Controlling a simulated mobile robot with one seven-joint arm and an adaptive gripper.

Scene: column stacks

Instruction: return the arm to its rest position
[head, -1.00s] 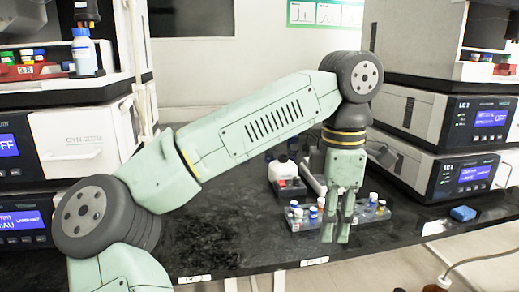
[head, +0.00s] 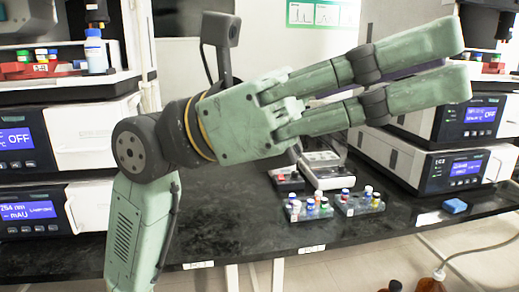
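My gripper (head: 462,66) is raised close to the head camera in the upper right of the head view. Its two long green fingers point right and slightly up, with a clear gap between them. It is open, and no held object shows between the fingers. My wrist is at the centre left, and the arm rises from the lower left. The gripper is above the bench and hides part of the right instrument stack and the wall.
Two vial racks, left (head: 312,215) and right (head: 360,210), stand on the black bench (head: 240,225). Instrument stacks flank it at left (head: 98,150) and right (head: 430,170). A blue block (head: 454,206) lies at right. The bench's front middle is clear.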

